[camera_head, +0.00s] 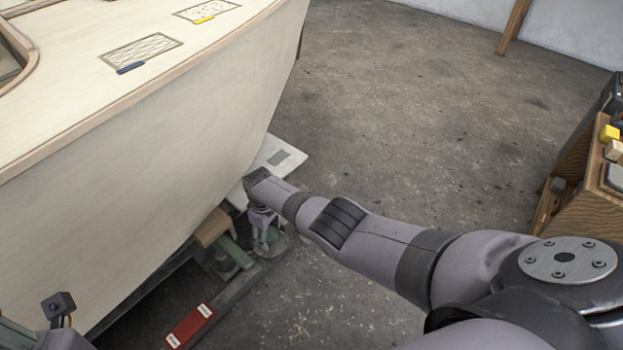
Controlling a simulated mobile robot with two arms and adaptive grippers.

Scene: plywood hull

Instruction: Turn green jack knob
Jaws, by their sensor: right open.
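My right arm reaches from the lower right to the floor beside the pale plywood hull (150,140). My right gripper (262,228) is small in view, points down and is open. It is at a green jack stand (235,253), whose parts show under the hull's lower edge and around the fingers. I cannot make out the jack's knob apart from the gripper, nor whether the fingers touch it. My left gripper is not in view; only a bit of what looks like my left arm shows at the lower left.
A wooden block (212,227) sits under the hull beside the jack. A white panel (283,160) lies behind my right wrist. A red box (190,326) lies on the floor near the front. A wooden bench (580,205) stands at right. The floor beyond is clear.

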